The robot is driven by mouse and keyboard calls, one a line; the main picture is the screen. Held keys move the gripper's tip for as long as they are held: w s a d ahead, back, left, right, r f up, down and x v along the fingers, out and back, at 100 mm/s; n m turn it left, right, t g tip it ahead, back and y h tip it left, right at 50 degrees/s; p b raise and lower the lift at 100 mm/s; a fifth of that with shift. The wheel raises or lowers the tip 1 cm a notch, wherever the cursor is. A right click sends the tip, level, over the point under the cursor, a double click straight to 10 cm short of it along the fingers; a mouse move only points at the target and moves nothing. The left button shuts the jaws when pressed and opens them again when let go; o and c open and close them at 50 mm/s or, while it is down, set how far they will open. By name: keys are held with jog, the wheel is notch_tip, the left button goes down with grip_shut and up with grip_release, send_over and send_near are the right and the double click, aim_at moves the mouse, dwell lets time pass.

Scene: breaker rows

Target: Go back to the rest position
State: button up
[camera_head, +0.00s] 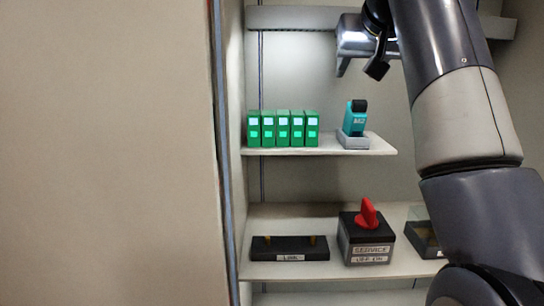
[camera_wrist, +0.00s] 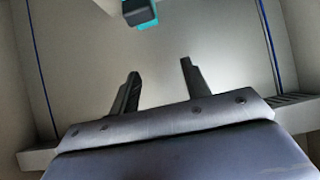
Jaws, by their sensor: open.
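My gripper (camera_head: 360,68) is high in the head view, above the upper shelf and in front of the cabinet's back wall. Its two fingers stand apart in the wrist view (camera_wrist: 160,70), with nothing between them. A teal device (camera_head: 355,122) with a black top sits upright in a grey holder (camera_head: 354,141) on the upper shelf, below my gripper and apart from it. The teal device also shows at the top edge of the wrist view (camera_wrist: 141,14), partly cut off. My arm covers the right side of the head view.
A row of several green modules (camera_head: 283,130) stands on the upper shelf (camera_head: 335,150). The lower shelf (camera_head: 338,270) holds a black block (camera_head: 290,246) labelled LINK, a SERVICE box (camera_head: 366,240) with a red knob (camera_head: 368,213), and a dark tray (camera_head: 420,238) partly behind my arm.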

aim_at(363, 101)
notch_tip(363, 101, down, 8)
jog(key=b, duration=0.3)
jog(key=shift+f+b, duration=0.15)
jog(key=shift+b, duration=0.25)
jog(key=v, duration=0.3)
jog(key=p+v, duration=0.1)
jog(key=v, duration=0.1)
jog(key=shift+d+r, duration=0.25)
jog(key=shift+r, duration=0.3)
jog(key=shift+s+r, duration=0.35)
jog(key=shift+s, duration=0.2)
